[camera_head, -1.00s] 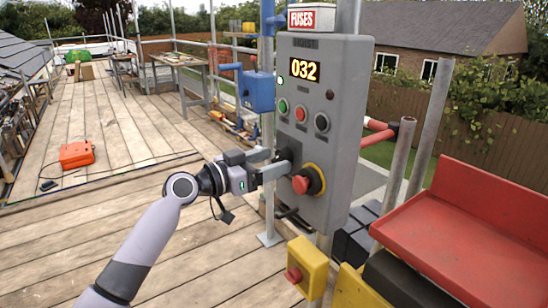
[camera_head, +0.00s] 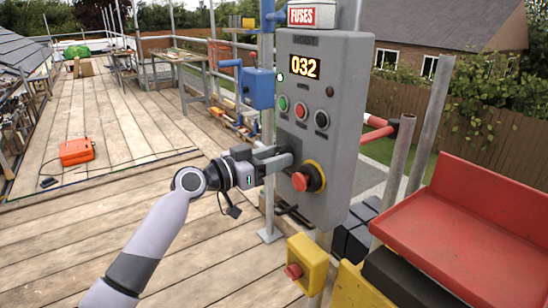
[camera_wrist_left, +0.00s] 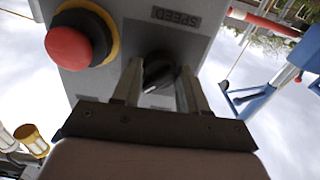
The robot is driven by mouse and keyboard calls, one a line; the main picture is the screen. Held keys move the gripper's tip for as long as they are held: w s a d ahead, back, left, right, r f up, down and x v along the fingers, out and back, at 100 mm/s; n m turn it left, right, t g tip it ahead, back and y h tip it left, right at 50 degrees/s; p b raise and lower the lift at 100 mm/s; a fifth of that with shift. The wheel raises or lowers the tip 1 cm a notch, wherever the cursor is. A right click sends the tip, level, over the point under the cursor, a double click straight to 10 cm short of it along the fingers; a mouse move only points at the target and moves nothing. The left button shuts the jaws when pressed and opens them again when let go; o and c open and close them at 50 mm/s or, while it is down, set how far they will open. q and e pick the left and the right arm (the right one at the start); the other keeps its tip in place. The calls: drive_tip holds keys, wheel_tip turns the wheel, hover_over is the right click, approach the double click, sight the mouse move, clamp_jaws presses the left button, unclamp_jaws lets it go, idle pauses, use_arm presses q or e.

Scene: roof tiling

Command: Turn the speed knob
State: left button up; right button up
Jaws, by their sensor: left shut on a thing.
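The grey control box (camera_head: 340,110) stands upright on a post, with a lit display (camera_head: 305,67) reading 032. The black speed knob (camera_wrist_left: 158,72) shows in the left wrist view under an upside-down SPEED label (camera_wrist_left: 176,17). My left gripper (camera_head: 282,157) reaches the box's lower left face, and its fingers hide the knob in the head view. In the left wrist view the two fingers (camera_wrist_left: 156,84) stand on either side of the knob, shut on it. A white mark shows on the knob. My right gripper is not in view.
A red emergency button (camera_head: 308,178) on a yellow collar sits just right of my left gripper. Green, red and black buttons are above. A yellow box with a red button (camera_head: 308,264) hangs below. A red tray (camera_head: 470,220) stands at right. The deck at left is mostly clear.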

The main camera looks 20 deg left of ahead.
use_arm(q)
drive_tip(key=shift+n+p, duration=1.05)
drive_tip(key=shift+n, duration=3.15)
drive_tip(key=o, duration=1.1)
drive_tip(key=shift+c, duration=0.2)
drive_tip(key=b+v, duration=0.1)
drive_tip(key=v, duration=0.6)
drive_tip(key=shift+s, duration=0.1)
